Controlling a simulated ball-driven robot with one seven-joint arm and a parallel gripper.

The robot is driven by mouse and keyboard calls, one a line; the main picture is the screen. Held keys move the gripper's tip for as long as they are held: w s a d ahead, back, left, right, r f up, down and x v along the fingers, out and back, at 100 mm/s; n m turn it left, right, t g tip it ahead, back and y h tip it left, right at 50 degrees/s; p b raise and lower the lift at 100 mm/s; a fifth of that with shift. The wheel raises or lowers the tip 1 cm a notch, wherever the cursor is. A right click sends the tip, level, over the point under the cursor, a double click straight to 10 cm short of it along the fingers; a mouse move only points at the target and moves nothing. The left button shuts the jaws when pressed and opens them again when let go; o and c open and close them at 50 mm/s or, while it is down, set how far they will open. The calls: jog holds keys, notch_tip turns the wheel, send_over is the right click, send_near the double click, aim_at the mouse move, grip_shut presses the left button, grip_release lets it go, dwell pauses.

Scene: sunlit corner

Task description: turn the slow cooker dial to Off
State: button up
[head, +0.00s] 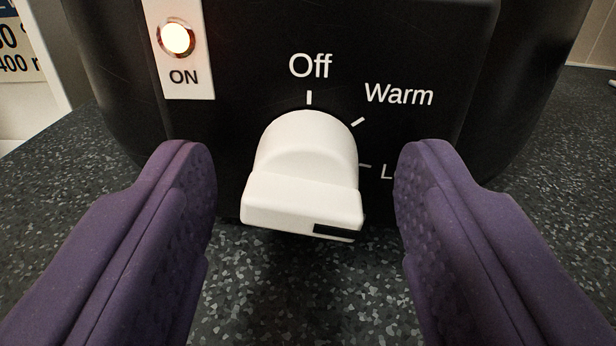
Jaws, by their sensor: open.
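The slow cooker (420,40) is black and fills the back of the view. Its white dial (305,160) sits low on the front, with a raised grip bar lying nearly level. A black mark is on the bar's right end, so it points right, roughly toward the label starting with "L" and away from Off (310,66) at the top. Warm (399,94) is at the upper right. My right finger hides the rest of the "L" label. My gripper (310,165) is open, with one purple finger on each side of the dial and gaps to both.
A lit round lamp (176,38) glows above the word ON on a white plate at the upper left. The speckled dark countertop (260,290) is clear under the dial. A printed sheet (20,50) shows at the far left edge.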

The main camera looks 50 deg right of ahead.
jog(key=c, duration=1)
jog(key=shift+n+p, duration=0.3)
jog(key=shift+p, duration=0.1)
jog(key=n+p, duration=0.3)
jog(key=shift+r+n, duration=0.15)
jog(key=shift+n, duration=0.25)
jog(key=n+p, duration=0.2)
jog(key=n, duration=0.2)
jog(key=shift+n+p, duration=0.3)
jog(key=shift+p, duration=0.05)
jog(key=n+p, duration=0.2)
jog(key=n, duration=0.2)
jog(key=shift+w+g, duration=0.1)
jog(key=shift+g, duration=0.3)
jog(key=n+p, duration=0.1)
jog(key=n, duration=0.3)
jog(key=shift+a+n, duration=0.1)
jog(key=shift+n, duration=0.2)
